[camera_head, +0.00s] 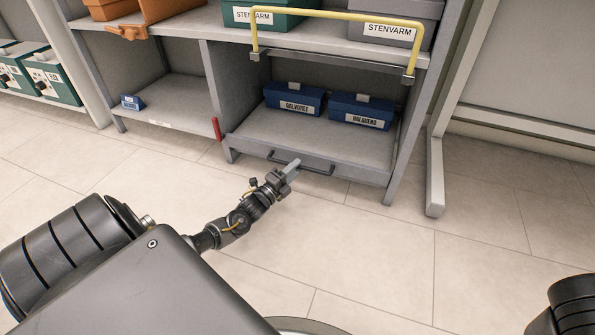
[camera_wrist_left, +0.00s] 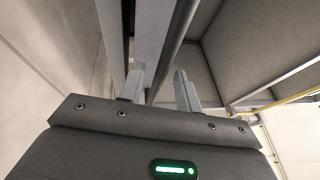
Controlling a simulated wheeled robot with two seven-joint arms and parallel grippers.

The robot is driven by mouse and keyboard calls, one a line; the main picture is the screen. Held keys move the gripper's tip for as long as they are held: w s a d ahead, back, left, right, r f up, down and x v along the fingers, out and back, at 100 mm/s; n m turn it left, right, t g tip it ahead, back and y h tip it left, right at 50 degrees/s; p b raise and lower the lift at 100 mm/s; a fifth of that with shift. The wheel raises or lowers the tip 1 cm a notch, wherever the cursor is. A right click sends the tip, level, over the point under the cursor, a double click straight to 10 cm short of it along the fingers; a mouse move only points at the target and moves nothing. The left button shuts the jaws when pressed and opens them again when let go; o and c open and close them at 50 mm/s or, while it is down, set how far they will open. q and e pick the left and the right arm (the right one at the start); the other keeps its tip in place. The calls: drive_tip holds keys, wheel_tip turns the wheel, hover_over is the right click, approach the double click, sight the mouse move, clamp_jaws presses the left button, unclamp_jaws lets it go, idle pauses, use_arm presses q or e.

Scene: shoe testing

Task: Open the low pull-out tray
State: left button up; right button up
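The low pull-out tray (camera_head: 255,130) is a grey shelf at the bottom of the right bay, with two blue boxes (camera_head: 293,98) (camera_head: 360,110) on it. Its front looks about level with the cabinet's front posts. A dark bar handle (camera_head: 320,168) runs along that front. My left gripper (camera_head: 291,167) is at the left part of the handle. In the left wrist view its two fingers (camera_wrist_left: 160,90) stand apart, with a dark bar (camera_wrist_left: 168,55) running between them. I cannot tell whether they touch it. My right gripper is not in view.
A yellow rail (camera_head: 340,15) hangs in front of the upper shelf, above the tray. A red upright piece (camera_head: 217,128) stands at the bay's left post. A grey stand leg (camera_head: 435,180) is at the right. The tiled floor (camera_head: 380,250) before the tray is clear.

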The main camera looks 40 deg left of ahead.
use_arm(q)
drive_tip(key=shift+w+r, duration=0.2)
drive_tip(key=shift+w, duration=0.7)
drive_tip(key=shift+c, duration=0.2)
clamp_jaws()
